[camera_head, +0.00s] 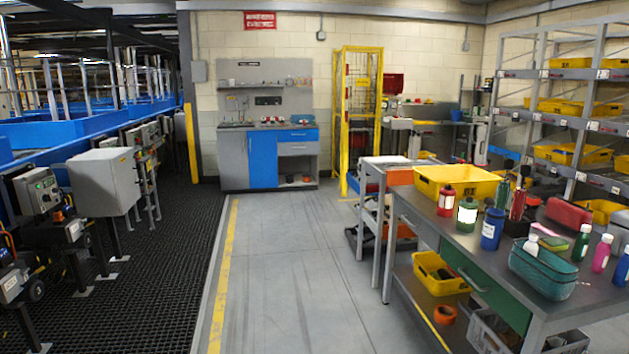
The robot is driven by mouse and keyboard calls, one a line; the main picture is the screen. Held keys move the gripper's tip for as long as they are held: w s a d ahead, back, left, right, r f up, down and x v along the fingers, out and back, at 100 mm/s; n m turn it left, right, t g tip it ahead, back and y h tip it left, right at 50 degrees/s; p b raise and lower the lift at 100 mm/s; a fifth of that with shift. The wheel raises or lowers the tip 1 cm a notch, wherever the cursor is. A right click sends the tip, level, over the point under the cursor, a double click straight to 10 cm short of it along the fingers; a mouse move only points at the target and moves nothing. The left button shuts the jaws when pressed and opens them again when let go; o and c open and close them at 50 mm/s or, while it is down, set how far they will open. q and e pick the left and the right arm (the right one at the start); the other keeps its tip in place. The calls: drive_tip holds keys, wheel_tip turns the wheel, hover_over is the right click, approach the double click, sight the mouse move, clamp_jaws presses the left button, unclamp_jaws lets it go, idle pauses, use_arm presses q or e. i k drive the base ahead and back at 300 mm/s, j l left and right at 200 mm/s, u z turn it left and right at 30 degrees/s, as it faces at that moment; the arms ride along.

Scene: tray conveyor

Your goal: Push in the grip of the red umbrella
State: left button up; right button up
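A narrow dark red upright item (517,204) stands among bottles near the back of the workbench (455,232) on the right. It may be the red umbrella, but it is too small to be sure. Dark shapes show around its top, and I cannot make out a grip or how far it sticks out. Neither of my grippers is in view.
The bench also holds a yellow tray (428,187), a blue bottle (491,230), a teal basket (540,272), a red case (568,214) and several other bottles. Shelving with yellow bins stands behind it. The grey floor (285,270) in the middle is clear.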

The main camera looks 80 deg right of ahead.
sight(525, 170)
drive_tip(key=z, duration=3.9)
